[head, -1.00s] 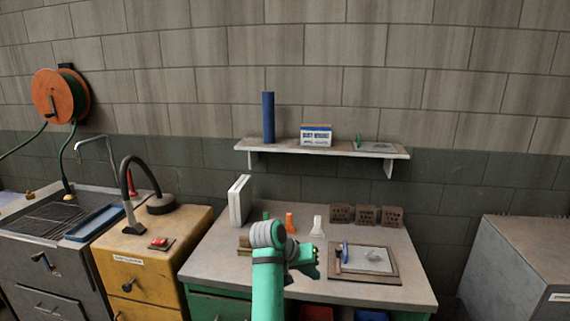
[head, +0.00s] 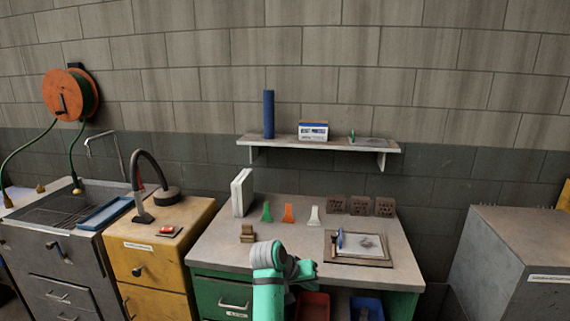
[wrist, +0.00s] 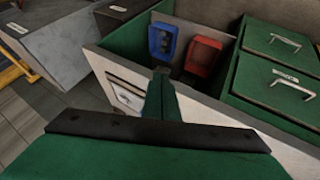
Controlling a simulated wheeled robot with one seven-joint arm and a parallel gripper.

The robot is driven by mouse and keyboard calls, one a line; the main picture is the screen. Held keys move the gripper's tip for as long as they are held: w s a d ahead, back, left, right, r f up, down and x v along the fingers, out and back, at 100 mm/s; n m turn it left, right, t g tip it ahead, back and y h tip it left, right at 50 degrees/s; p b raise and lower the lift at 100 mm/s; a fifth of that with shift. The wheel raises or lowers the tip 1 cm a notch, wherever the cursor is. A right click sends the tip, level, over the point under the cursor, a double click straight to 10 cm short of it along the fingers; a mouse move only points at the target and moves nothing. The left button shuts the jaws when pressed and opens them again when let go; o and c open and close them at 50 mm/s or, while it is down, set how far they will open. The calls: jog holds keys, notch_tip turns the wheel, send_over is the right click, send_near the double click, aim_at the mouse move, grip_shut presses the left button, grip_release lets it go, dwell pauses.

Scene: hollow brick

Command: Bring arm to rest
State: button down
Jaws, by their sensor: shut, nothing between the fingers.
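My arm, green with grey joints, reaches up from the bottom of the head view. My gripper (head: 305,270) is at its end, in front of the workbench's front edge, with nothing visible in it. In the wrist view the dark fingers (wrist: 161,80) are together and empty. They point at the bench's front, with the tray board and the open shelf beyond them.
The bench (head: 215,240) holds a tray board (head: 345,262), several hollow bricks (head: 360,206), coloured funnel-like pieces (head: 288,213) and a wooden block (head: 247,234). A red bin (head: 312,305) and a blue bin (head: 367,308) sit below. A yellow cabinet (head: 160,260) stands left, a grey one (head: 515,260) right.

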jog(key=s+f+n+t+y, duration=0.1)
jog(key=s+f, duration=0.3)
jog(key=f, duration=0.5)
jog(key=s+f+n+t, duration=0.1)
jog(key=s+f, duration=0.3)
jog(key=f, duration=0.5)
jog(key=s+a+f+n+t+y, duration=0.1)
jog(key=s+a+f+t, duration=0.1)
jog(key=s+f, duration=0.45)
jog(key=s+a+f+t+y, duration=0.15)
jog(key=s+f, duration=0.25)
jog(key=s, duration=0.6)
jog(key=s+a+r+t+y, duration=0.1)
jog(key=s+a+r, duration=0.1)
jog(key=s, duration=0.7)
jog(key=s+a+r+t+y, duration=0.1)
jog(key=s+a+r, duration=0.1)
jog(key=s, duration=0.7)
jog(key=s+r+m+t, duration=0.1)
jog(key=s+r+t, duration=0.2)
jog(key=s+r, duration=1.1)
jog(key=shift+s+a+r, duration=0.4)
jog(key=shift+s, duration=0.15)
